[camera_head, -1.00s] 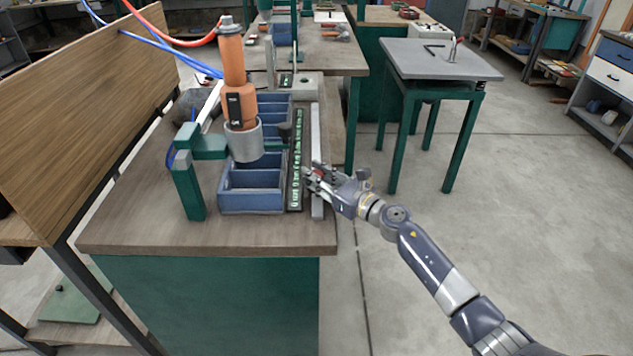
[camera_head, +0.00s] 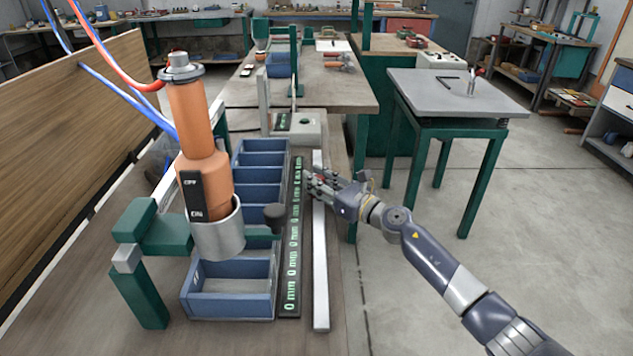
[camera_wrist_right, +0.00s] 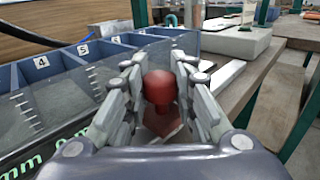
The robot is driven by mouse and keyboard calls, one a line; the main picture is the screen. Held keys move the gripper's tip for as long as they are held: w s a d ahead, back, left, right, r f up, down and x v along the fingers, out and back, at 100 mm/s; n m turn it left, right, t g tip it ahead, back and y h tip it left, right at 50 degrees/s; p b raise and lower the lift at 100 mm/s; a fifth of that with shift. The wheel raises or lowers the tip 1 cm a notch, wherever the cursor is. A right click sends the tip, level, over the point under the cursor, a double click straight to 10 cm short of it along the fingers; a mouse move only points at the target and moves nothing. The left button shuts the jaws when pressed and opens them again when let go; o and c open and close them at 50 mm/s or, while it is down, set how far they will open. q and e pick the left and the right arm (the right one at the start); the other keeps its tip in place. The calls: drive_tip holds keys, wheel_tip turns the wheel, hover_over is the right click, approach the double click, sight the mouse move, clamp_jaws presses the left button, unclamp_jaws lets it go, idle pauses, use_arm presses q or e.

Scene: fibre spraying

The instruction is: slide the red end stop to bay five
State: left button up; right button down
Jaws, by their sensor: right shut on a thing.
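The red end stop, with a round knob on top, shows in the right wrist view (camera_wrist_right: 160,90). My right gripper (camera_wrist_right: 160,100) is shut around that knob, with fingers on both sides. In the head view my right gripper (camera_head: 314,188) is at the silver rail (camera_head: 320,265), toward its far part, and mostly hides the stop. The row of blue bays (camera_head: 262,178) runs left of the rail. In the wrist view the labels 4 (camera_wrist_right: 40,62) and 5 (camera_wrist_right: 84,50) are readable, left of the stop; the label beyond is unclear. My left gripper is out of view.
A dark strip with green "0 mm" readouts (camera_head: 292,255) lies between bays and rail. An orange spray unit (camera_head: 198,130) on a green stand (camera_head: 140,270) overhangs the near bays. A dark knob (camera_head: 278,218) stands beside the strip. Open floor lies right of the bench.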

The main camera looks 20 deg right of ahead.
drive_tip(key=shift+w+d+f, duration=0.1)
drive_tip(key=shift+w+d, duration=0.15)
drive_tip(key=shift+w, duration=0.05)
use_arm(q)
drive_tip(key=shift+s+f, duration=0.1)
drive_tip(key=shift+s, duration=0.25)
use_arm(e)
drive_tip(key=c, duration=1.3)
unclamp_jaws()
drive_tip(key=shift+s, duration=0.1)
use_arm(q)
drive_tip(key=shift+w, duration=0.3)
use_arm(e)
drive_tip(key=shift+d, duration=0.1)
drive_tip(key=v, duration=1.2)
